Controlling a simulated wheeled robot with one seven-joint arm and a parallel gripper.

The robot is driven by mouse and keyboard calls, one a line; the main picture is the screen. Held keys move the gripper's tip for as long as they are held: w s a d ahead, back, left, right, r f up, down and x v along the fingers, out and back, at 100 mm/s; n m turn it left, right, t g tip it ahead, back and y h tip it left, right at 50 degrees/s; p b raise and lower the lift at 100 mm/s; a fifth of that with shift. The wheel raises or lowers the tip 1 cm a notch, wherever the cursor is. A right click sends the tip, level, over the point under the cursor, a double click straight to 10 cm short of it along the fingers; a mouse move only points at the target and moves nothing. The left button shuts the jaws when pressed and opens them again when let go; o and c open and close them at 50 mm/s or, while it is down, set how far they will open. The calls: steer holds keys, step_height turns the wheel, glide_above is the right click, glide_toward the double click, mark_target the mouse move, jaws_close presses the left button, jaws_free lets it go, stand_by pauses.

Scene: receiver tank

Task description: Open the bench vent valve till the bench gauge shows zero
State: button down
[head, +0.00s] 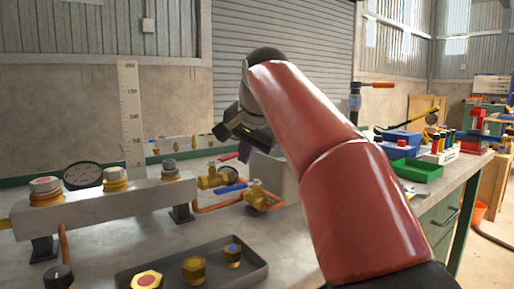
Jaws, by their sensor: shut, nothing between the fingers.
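A round gauge (83,176) with a pale dial and black rim stands behind the grey manifold bar (90,212) at left; its reading is too small to make out. Brass valves sit right of the bar: one (210,180) beside a blue lever (232,188), another (262,198) on copper pipe. A red handle (228,157) shows just behind them. I cannot tell which one is the bench vent valve. My red arm reaches in from the lower right. My gripper (246,150) is above and behind the brass valves, partly hidden by my wrist; it is shut and empty.
A dark tray (195,273) with several brass caps lies at the front. Capped fittings rise from the bar. A tall white scale (131,118) stands behind it. Green and blue bins (416,170) are at right. Bare benchtop lies between tray and valves.

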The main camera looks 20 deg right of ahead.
steer(key=shift+w+a, duration=0.4)
steer(key=shift+w, duration=0.15)
steer(key=shift+r, duration=0.1)
